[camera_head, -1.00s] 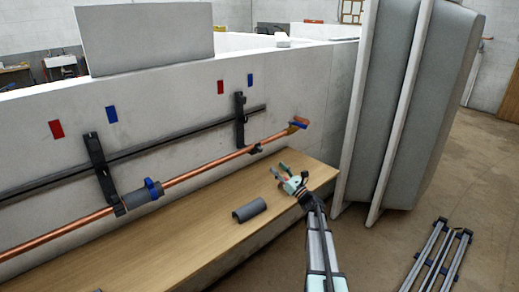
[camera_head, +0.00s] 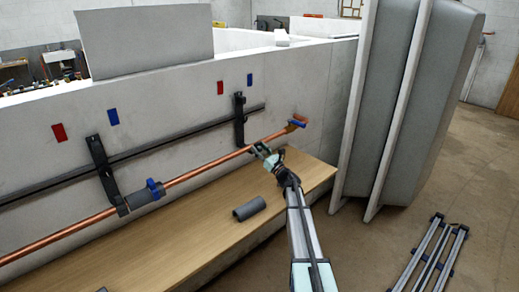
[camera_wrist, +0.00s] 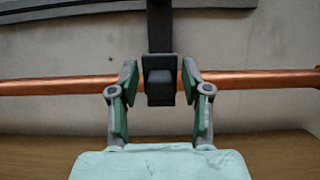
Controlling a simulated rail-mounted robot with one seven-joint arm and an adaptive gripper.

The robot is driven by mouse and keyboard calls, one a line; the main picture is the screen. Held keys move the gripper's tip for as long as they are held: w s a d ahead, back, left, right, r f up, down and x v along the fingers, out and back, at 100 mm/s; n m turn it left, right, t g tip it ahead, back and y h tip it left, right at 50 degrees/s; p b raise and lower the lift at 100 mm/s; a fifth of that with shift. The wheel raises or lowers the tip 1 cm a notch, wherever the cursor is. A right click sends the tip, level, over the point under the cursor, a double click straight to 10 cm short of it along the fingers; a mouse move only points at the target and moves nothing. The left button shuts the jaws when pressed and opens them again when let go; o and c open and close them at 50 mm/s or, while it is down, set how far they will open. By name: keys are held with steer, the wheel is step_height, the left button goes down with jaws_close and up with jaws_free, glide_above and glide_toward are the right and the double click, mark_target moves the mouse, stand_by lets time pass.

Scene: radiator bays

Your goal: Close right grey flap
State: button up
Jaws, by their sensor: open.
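In the wrist view a dark grey flap-like block (camera_wrist: 160,88) sits at the lower end of a dark bracket (camera_wrist: 159,28), in front of the copper pipe (camera_wrist: 60,86). My gripper (camera_wrist: 160,76) is open, with one green-padded finger on each side of this block and small gaps between. I cannot tell whether the flap is fully shut. In the head view my gripper (camera_head: 262,150) is at the copper pipe (camera_head: 200,172), just right of the right bracket (camera_head: 239,120), and covers the block there.
A left bracket (camera_head: 101,168) stands farther along the pipe, beside a grey sleeve (camera_head: 145,196) and a blue clip (camera_head: 155,188). A loose grey half-sleeve (camera_head: 250,208) lies on the wooden bench (camera_head: 165,243). Tall radiator panels (camera_head: 393,100) stand to the right.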

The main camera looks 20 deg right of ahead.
steer(key=shift+c, duration=0.4)
steer(key=c, duration=0.8)
